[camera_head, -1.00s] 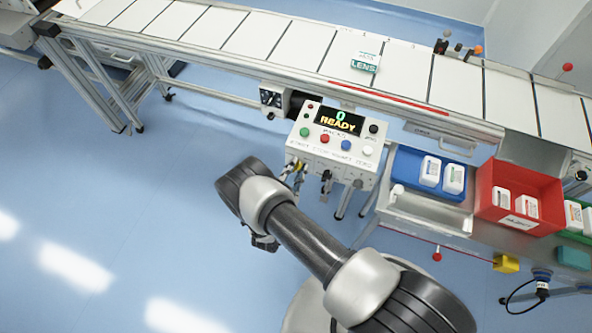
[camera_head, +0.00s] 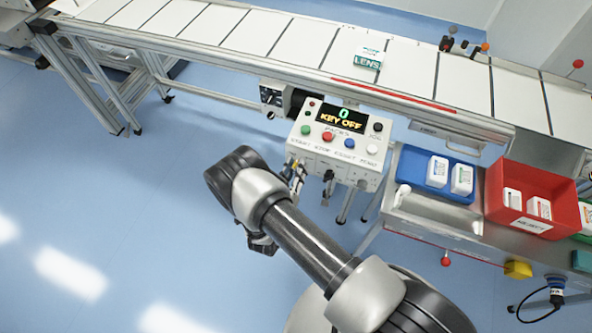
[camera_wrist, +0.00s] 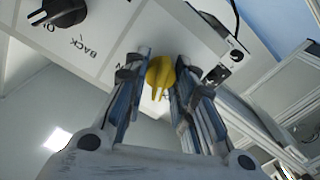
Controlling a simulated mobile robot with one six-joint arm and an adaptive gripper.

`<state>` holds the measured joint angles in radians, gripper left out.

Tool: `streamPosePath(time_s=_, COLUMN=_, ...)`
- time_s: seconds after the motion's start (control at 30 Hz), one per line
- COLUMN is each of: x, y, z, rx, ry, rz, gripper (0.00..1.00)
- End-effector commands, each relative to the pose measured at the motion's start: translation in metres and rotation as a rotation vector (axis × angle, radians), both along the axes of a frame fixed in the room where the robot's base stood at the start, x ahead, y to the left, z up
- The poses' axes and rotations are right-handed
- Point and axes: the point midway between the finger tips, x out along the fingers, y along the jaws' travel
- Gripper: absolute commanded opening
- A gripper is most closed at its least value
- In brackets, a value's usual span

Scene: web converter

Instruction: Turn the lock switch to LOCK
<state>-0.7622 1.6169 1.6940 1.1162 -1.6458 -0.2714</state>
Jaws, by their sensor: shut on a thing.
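The control box (camera_head: 313,157) hangs at the front of the conveyor, with its display (camera_head: 342,119) reading "0 KEY OFF". In the wrist view a yellow knob (camera_wrist: 160,78) on the box's light panel lies between the two fingers. My gripper (camera_wrist: 163,66) is shut on this knob. Its turning position and any LOCK mark beside it are hard to read. In the head view the gripper (camera_head: 297,172) reaches the lower left front of the box, and the knob is hidden there.
Coloured push buttons top the box. A blue bin (camera_head: 428,178) and a red bin (camera_head: 513,231) stand to its right. Open floor lies left.

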Motion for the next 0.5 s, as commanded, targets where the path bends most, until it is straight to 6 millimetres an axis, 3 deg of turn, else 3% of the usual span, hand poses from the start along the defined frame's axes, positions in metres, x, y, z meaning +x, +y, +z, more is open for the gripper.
streamPosePath(time_s=0.5, x=0.0002, y=0.0007, z=-0.0015, rx=-0.304, ry=0.112, rz=0.0, gripper=0.0)
